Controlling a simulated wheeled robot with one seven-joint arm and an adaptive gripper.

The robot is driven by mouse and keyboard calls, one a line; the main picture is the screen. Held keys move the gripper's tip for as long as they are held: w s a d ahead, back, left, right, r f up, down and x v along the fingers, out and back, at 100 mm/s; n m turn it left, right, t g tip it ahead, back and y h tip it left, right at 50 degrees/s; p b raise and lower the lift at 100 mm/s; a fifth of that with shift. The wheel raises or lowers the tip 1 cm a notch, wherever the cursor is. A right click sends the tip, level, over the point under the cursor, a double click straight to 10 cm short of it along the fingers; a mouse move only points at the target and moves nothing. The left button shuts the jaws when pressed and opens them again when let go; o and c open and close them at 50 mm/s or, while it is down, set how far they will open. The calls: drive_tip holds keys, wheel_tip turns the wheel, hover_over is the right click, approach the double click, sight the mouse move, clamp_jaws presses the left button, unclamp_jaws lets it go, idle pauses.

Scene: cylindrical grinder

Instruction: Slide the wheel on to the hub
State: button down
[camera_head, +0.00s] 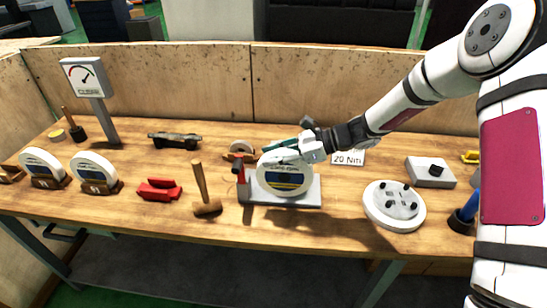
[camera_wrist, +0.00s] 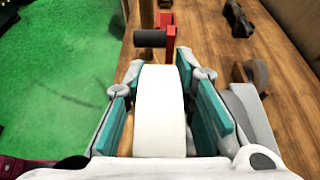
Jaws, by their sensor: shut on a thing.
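A white wheel (camera_head: 284,179) with a blue and yellow label is held upright near the middle of the bench. In the wrist view the wheel (camera_wrist: 160,112) shows edge-on between teal finger pads. My gripper (camera_head: 287,157) is shut on its upper part. A grey base plate (camera_head: 306,199) lies below and behind the wheel; I cannot tell whether they touch. The hub is not clearly identifiable; the wheel's bore is hidden.
A white disc (camera_head: 376,213) with several black knobs lies to the right. Two white wheels (camera_head: 92,170) stand in cradles farther left. A grey block (camera_head: 430,174) sits at right. The front edge is close.

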drive_tip(key=shift+w+r+b, duration=0.1)
drive_tip(key=shift+w+b, duration=0.75)
drive_tip(key=shift+w, duration=0.45)
idle(0.5)
